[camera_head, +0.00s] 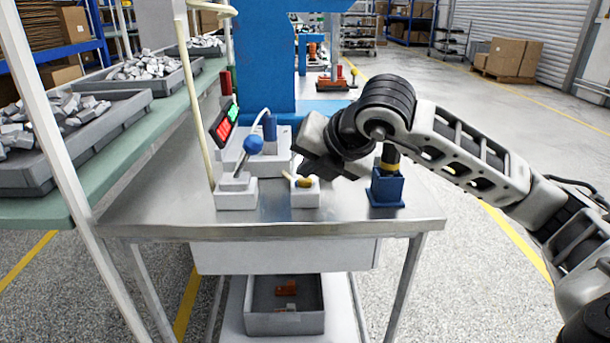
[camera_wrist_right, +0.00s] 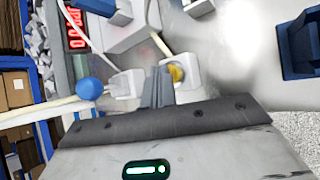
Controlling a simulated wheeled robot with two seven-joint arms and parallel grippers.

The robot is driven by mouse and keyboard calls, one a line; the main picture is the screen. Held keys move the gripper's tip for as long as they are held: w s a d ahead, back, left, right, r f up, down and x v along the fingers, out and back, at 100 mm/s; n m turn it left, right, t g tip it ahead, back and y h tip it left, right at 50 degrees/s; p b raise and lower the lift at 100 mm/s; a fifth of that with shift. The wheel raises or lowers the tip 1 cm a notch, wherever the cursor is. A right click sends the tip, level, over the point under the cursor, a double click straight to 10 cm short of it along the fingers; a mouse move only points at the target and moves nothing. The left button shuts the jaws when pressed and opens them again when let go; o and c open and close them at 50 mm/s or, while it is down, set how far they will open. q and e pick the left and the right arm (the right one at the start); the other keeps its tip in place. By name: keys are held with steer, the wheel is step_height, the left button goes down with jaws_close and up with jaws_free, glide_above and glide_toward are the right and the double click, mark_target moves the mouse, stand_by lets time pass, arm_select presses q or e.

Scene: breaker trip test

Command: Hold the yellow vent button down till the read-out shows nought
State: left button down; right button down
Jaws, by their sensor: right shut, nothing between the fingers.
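The yellow vent button (camera_head: 304,182) sits on a small white box (camera_head: 305,199) near the front of the steel bench. It also shows in the right wrist view (camera_wrist_right: 176,73), just right of my fingertips. My right gripper (camera_wrist_right: 160,72) is shut and empty, its fingers close beside the button; I cannot tell if they touch it. In the head view my right gripper (camera_head: 301,172) is over the box and its dark body hides part of what is behind. The read-out (camera_head: 224,123) has red and green lit rows; its red digits (camera_wrist_right: 74,30) are turned and cut off, too unclear to read whole. My left gripper is out of view.
A blue-knobbed lever (camera_head: 253,145) on a white base stands left of the button box. A blue holder (camera_head: 387,188) with a dark, yellow-banded piece stands to the right. A blue press column (camera_head: 265,60) rises behind. The bench front (camera_head: 270,222) is clear.

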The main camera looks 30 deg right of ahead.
mark_target(309, 182)
stand_by(0.7)
steer(key=shift+r, duration=0.1)
steer(key=shift+r+p, duration=0.55)
steer(key=shift+r, duration=0.3)
steer(key=shift+r+p, duration=1.8)
steer(key=shift+r, duration=0.75)
